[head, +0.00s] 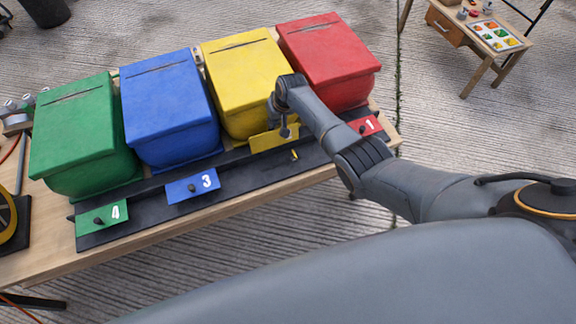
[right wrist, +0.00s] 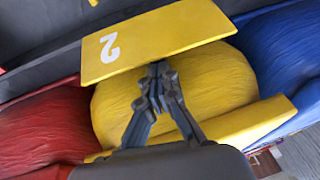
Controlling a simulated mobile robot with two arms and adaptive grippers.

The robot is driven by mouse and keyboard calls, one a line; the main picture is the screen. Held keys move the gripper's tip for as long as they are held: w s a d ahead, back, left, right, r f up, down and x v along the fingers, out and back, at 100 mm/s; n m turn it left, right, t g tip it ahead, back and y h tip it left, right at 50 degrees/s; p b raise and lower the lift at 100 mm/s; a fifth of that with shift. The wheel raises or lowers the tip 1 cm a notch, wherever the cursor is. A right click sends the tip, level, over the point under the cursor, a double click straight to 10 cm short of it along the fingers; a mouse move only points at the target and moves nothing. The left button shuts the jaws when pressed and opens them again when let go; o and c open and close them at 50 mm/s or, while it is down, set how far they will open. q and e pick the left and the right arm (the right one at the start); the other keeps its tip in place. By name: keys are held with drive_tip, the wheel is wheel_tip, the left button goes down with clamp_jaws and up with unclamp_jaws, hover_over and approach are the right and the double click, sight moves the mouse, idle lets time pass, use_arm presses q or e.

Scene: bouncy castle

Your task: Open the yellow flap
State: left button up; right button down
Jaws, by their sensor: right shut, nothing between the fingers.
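The yellow flap (head: 262,141) is a flat plate on the black rail in front of the yellow bin (head: 245,70). In the right wrist view the flap (right wrist: 185,38) shows a white 2, with the bulging yellow bin (right wrist: 190,85) below it. My right gripper (head: 285,129) is between the bin and the flap, over the flap's bin-side edge. In the wrist view its shut, empty fingertips (right wrist: 158,72) reach that edge; I cannot tell if they touch. My arm partly hides the flap in the head view, and its exact tilt is unclear. My left gripper is not in view.
Red (head: 328,60), blue (head: 168,105) and green (head: 82,138) bins stand in the same row. Flaps 1 (head: 366,125), 3 (head: 193,186) and 4 (head: 102,217) sit along the black rail (head: 150,205). Another wooden table (head: 478,55) stands at the upper right.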

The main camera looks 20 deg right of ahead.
idle(0.5)
wheel_tip(320, 180, up, 15)
drive_tip(key=d+p, duration=0.2)
drive_tip(key=p, duration=0.3)
drive_tip(key=s+d+f+b, duration=0.1)
drive_tip(key=s+f, duration=0.6)
drive_tip(key=f, duration=0.3)
drive_tip(key=s+d+f+g+h+b, duration=0.1)
drive_tip(key=s+f, duration=0.6)
drive_tip(key=f, duration=0.4)
drive_tip(key=s+d+f, duration=0.1)
drive_tip(key=s+f, duration=0.7)
drive_tip(key=f, duration=0.2)
drive_tip(key=s+f+b, duration=0.1)
drive_tip(key=s+f, duration=0.4)
drive_tip(key=s, duration=0.7)
drive_tip(key=s+d+f+n+g, duration=0.1)
drive_tip(key=s+f, duration=0.4)
drive_tip(key=s, duration=0.6)
drive_tip(key=s+f+n+b, duration=0.1)
drive_tip(key=s+f, duration=0.4)
drive_tip(key=s, duration=0.7)
drive_tip(key=shift+s+d+g+h+b, duration=0.3)
drive_tip(key=shift+s+h, duration=0.05)
drive_tip(key=shift+h, duration=0.05)
